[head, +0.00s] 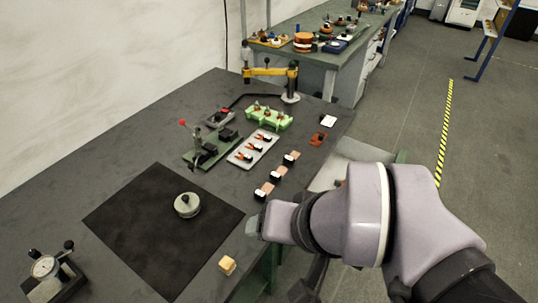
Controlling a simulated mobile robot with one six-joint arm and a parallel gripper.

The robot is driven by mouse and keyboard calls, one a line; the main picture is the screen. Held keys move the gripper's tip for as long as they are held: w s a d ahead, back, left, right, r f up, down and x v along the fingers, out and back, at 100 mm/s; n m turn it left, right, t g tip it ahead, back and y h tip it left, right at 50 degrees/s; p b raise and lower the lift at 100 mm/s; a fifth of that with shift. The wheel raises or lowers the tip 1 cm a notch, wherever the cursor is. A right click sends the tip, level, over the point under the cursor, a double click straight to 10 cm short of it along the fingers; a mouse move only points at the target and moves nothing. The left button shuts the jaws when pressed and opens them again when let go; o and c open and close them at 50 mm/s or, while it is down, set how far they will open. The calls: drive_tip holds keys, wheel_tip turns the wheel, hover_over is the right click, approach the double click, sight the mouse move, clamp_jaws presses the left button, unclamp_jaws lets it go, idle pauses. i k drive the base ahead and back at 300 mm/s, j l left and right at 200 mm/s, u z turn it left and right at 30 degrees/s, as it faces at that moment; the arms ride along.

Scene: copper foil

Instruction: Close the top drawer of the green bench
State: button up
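The near bench has a dark grey top (130,165) and a green side (262,277) below its front edge. A pale grey panel or tray-like surface (335,172) juts out past its right edge, with a strip of green at its far end; it looks like a pulled-out drawer, but my arm covers much of it. My arm reaches in from the lower right, its wrist over the bench's front edge. My gripper's fingers cannot be made out clearly, and whether they touch anything is hidden.
Open floor (400,115) lies right.

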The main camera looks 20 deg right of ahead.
sight(331, 176)
drive_tip(key=l+z, duration=0.2)
drive_tip(key=l, duration=0.3)
drive_tip(key=l+z, duration=0.25)
drive_tip(key=l, duration=0.25)
drive_tip(key=i+l+z, duration=0.2)
drive_tip(key=l, duration=0.3)
drive_tip(key=k+l+z, duration=0.35)
drive_tip(key=l, duration=0.15)
